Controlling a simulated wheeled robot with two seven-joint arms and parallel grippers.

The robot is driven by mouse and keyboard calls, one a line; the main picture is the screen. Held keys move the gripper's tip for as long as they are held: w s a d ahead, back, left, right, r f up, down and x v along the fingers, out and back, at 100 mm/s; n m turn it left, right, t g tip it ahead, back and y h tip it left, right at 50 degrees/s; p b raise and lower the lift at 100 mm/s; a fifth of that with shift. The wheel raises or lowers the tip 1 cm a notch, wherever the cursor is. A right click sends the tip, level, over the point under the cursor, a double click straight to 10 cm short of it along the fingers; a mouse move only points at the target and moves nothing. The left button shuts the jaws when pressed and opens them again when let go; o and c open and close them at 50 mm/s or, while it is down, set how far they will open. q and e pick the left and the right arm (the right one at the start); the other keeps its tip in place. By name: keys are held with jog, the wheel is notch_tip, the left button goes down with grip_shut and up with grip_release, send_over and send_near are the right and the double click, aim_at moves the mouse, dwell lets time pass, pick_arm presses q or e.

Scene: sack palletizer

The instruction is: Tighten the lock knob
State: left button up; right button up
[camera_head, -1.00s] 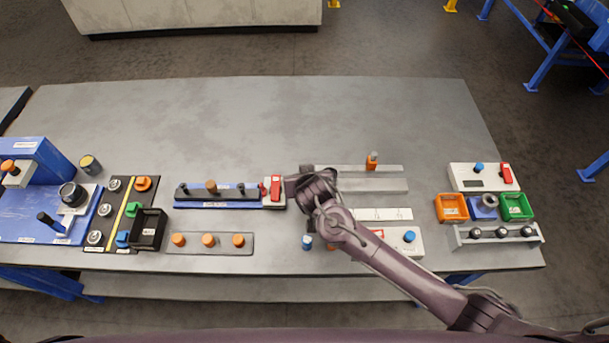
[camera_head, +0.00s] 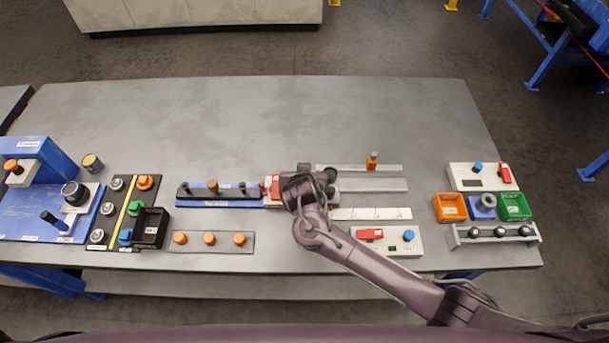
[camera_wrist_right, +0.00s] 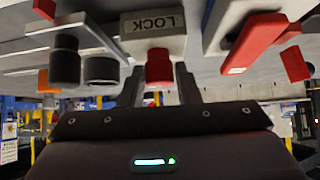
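The lock knob (camera_wrist_right: 159,68) is a red cylinder on a light grey block labelled LOCK (camera_wrist_right: 153,24), which appears upside down in the right wrist view. My right gripper (camera_wrist_right: 160,80) has its two dark fingers on either side of the knob, close to its sides. I cannot tell whether they touch it. In the head view my right gripper (camera_head: 308,188) is over the middle of the bench, beside the right end of the blue rail fixture (camera_head: 218,203), and hides the knob. My left gripper is not in view.
A red lever (camera_wrist_right: 254,42) is close right of the knob in the wrist view, and black cylinders (camera_wrist_right: 102,70) are at left. On the bench, an orange-knobbed plate (camera_head: 212,250) and a white box with a red switch (camera_head: 388,250) lie nearby. The bench's rear (camera_head: 250,115) is clear.

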jog(key=o, duration=0.3)
jog(key=shift+s, duration=0.1)
jog(key=v, duration=0.7)
jog(key=shift+s+r+p, duration=0.2)
jog(key=shift+r+p, duration=0.1)
jog(key=shift+p, duration=0.05)
